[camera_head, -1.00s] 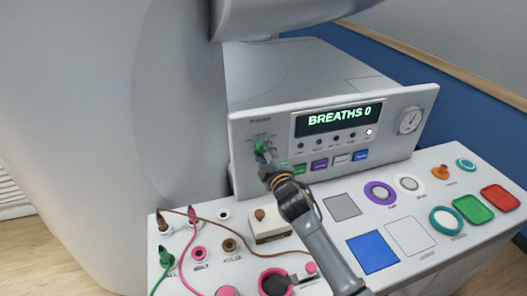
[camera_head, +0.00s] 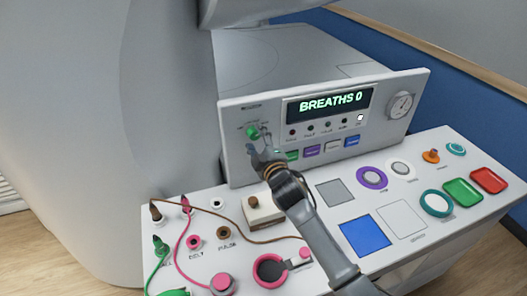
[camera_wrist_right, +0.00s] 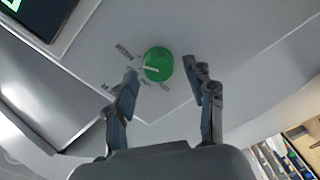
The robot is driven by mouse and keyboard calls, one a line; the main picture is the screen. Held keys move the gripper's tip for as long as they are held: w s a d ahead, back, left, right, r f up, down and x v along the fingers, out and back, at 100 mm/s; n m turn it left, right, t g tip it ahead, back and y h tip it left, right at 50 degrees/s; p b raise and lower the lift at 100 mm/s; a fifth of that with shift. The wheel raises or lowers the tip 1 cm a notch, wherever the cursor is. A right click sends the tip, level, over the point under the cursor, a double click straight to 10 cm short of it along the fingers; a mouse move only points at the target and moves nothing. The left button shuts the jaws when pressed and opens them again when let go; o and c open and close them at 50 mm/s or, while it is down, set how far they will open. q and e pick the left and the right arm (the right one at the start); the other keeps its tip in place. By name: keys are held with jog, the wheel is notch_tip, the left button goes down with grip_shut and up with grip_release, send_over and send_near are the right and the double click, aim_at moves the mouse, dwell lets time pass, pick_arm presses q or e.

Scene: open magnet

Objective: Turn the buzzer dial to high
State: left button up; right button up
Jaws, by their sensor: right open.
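The buzzer dial is a green round knob (camera_head: 253,132) with a pale pointer line, at the left end of the upright console panel. In the right wrist view the dial (camera_wrist_right: 158,65) sits between and just beyond the fingertips, with small printed labels around it, too blurred to read surely. My right gripper (camera_head: 262,150) is just below and in front of the dial in the head view. In the wrist view its fingers (camera_wrist_right: 164,78) are open, apart from each other, with nothing held. My left gripper is not in view.
The panel (camera_head: 240,168) has a display reading BREATHS 0 (camera_head: 331,102), a row of coloured buttons and a gauge (camera_head: 400,104). The white desk (camera_head: 300,228) below carries coloured pads, rings, cables and a small box (camera_head: 264,210) near my right arm.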

jog(key=v, duration=1.1)
jog(key=shift+s, duration=0.15)
jog(key=shift+f, duration=0.1)
